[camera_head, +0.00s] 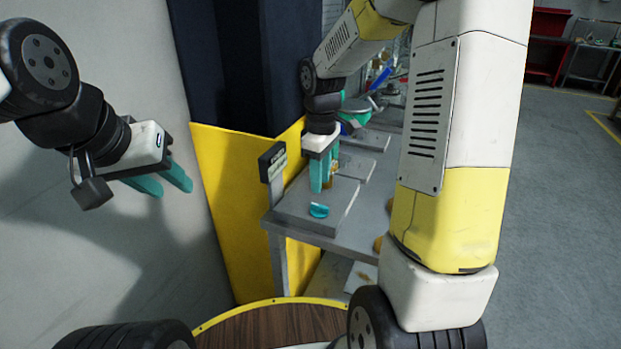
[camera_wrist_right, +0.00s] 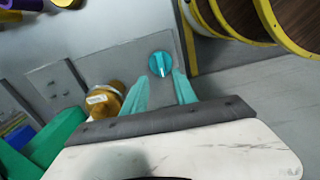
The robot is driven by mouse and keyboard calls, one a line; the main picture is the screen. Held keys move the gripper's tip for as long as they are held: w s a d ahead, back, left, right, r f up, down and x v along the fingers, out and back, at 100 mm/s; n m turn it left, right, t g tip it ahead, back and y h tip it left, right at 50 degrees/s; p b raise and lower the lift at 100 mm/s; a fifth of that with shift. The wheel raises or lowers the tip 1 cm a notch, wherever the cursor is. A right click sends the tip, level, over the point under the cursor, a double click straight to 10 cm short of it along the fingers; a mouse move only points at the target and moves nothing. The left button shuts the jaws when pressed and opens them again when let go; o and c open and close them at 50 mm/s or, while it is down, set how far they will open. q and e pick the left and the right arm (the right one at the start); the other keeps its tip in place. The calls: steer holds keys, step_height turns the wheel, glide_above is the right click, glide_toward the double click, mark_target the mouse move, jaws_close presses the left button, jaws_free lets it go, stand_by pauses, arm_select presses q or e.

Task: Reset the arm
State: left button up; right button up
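A round teal knob (camera_head: 318,210) with a raised bar sits on a grey plate at the near end of the bench. In the right wrist view the knob (camera_wrist_right: 160,64) shows beyond and between the fingertips. My right gripper (camera_head: 321,186) points down above the plate, with its teal fingers (camera_wrist_right: 160,80) apart and nothing between them. It looks clear of the knob. A brass valve fitting (camera_wrist_right: 104,100) stands beside the fingers, mostly hidden behind them in the head view. My left gripper (camera_head: 166,180) is open and empty at the left, away from the bench.
A small sign (camera_head: 272,162) on a post stands at the bench's left edge. Further grey plates (camera_head: 362,138) with fittings and a blue handle (camera_head: 381,77) lie behind. A yellow and dark pillar (camera_head: 235,190) is close on the left. Open floor (camera_head: 560,200) lies right.

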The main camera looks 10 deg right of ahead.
steer(key=shift+r, duration=0.25)
steer(key=shift+r, duration=0.1)
steer(key=s+r+m+t+y, duration=0.1)
steer(key=s+r+m+t, duration=0.2)
steer(key=s, duration=0.6)
steer(key=s+r+m+t+y, duration=0.1)
steer(key=s+r+m+t, duration=0.2)
steer(key=s+r+m, duration=0.4)
steer(key=v, duration=0.3)
steer(key=shift+s+a+r, duration=0.2)
steer(key=shift+r, duration=0.15)
